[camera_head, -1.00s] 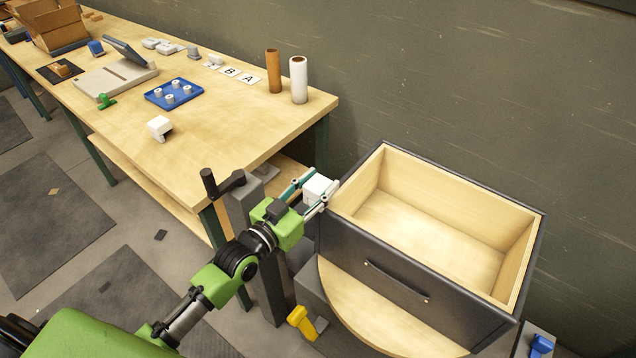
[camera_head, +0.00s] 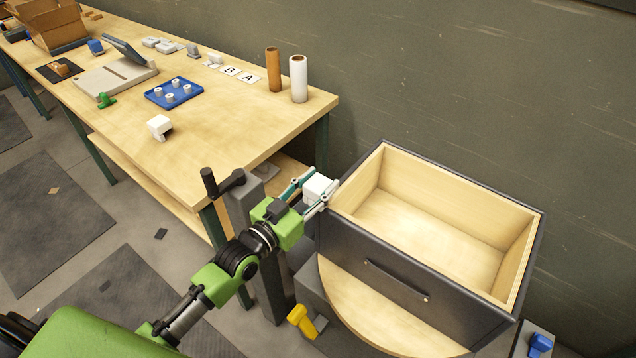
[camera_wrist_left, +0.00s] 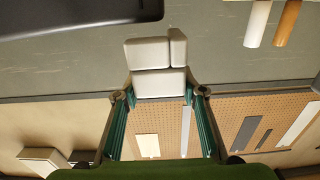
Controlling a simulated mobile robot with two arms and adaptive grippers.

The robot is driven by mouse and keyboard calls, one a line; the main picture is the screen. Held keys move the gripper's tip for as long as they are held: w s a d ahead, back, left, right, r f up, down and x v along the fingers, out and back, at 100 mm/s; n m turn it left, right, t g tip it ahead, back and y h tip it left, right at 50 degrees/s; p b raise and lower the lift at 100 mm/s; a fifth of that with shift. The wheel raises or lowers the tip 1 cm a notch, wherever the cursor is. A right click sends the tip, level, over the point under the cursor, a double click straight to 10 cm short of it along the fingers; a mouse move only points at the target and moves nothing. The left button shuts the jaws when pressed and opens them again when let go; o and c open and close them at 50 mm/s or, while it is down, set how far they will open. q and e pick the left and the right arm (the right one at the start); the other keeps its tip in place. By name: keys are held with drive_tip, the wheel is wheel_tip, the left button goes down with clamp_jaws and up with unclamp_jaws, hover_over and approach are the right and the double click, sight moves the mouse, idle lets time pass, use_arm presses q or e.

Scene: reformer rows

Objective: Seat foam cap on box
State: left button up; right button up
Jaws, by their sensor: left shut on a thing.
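A white foam cap (camera_head: 317,187) is held between the fingertips of my left gripper (camera_head: 314,193). In the left wrist view the cap (camera_wrist_left: 155,53) is a pale block with a stepped shape, and the fingertips (camera_wrist_left: 160,94) close on its two sides. The large open box (camera_head: 368,257) has dark outer walls and a pale wood inside, and it is empty. The gripper and cap are just beside the box's left corner, outside the opening. I cannot tell whether they touch the box. My right gripper is not in view.
A long workbench (camera_head: 220,143) stands at the left. It carries another white piece (camera_head: 159,125), a blue tray (camera_head: 173,94) with several small pieces, and brown (camera_head: 273,70) and white (camera_head: 299,79) rolls. A grey post with a black crank (camera_head: 222,184) stands close behind my arm.

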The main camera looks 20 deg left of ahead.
sight(311, 201)
use_arm(q)
drive_tip(key=shift+f+b, duration=1.2)
drive_tip(key=shift+f, duration=0.65)
drive_tip(key=o, duration=1)
drive_tip(key=v, duration=1.2)
